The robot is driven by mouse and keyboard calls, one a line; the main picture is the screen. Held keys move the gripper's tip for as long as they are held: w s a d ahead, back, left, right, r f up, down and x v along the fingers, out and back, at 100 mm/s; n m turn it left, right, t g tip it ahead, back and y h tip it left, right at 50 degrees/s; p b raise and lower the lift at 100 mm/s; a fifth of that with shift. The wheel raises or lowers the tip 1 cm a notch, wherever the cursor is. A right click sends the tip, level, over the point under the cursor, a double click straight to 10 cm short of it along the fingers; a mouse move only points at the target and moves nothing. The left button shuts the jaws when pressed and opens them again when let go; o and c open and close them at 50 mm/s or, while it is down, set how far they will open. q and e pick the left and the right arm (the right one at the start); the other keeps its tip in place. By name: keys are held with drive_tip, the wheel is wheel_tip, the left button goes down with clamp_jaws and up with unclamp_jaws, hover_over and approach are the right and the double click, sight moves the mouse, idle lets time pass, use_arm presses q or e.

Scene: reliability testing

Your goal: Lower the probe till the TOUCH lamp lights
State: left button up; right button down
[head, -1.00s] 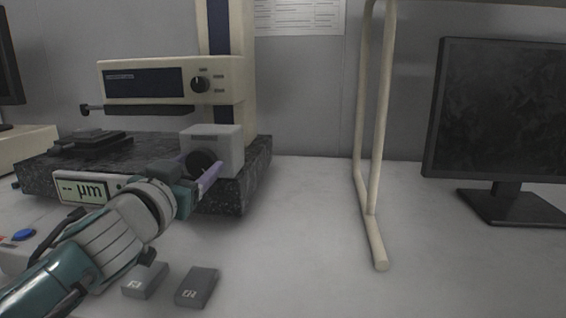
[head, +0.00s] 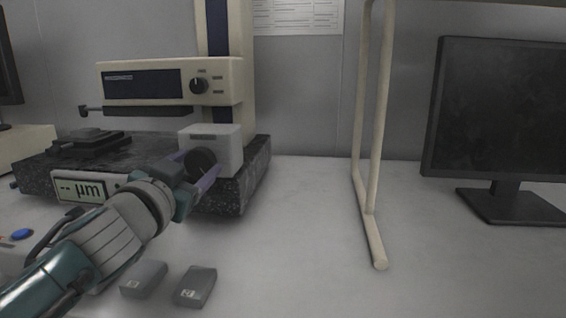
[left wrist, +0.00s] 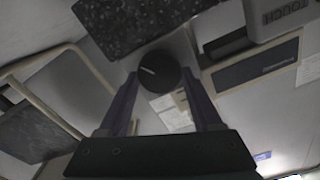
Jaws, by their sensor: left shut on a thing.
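The black knob (head: 203,160) sits on the front of a light grey box at the right end of the dark granite base. My left gripper (head: 196,172) is shut on it, one purple finger on each side. In the left wrist view the knob (left wrist: 159,71) shows a white mark between the fingers (left wrist: 162,95). The probe (head: 84,110) is the small dark tip at the left end of a thin horizontal arm, above a dark stage (head: 92,140). A panel lettered TOUCH (left wrist: 288,14) shows in the left wrist view; I cannot tell whether its lamp is lit. My right gripper is not in view.
A display (head: 85,188) reads "-- µm" in front of the granite base (head: 228,196). Two grey blocks (head: 195,287) lie near my left arm. A cream frame leg (head: 374,235) and a monitor (head: 500,110) stand to the right, with bare table between.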

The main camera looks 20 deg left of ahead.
use_arm(q)
drive_tip(key=m, duration=0.4)
drive_tip(key=shift+d+f+m, duration=0.1)
drive_tip(key=shift+m, duration=0.2)
drive_tip(key=m+b, duration=0.1)
drive_tip(key=m, duration=0.3)
drive_tip(key=shift+m, duration=0.3)
drive_tip(key=m, duration=0.4)
drive_tip(key=shift+f+m, duration=0.1)
drive_tip(key=shift+m, duration=2.1)
drive_tip(key=o, duration=1.4)
drive_tip(key=shift+c, duration=0.2)
drive_tip(key=v, duration=1)
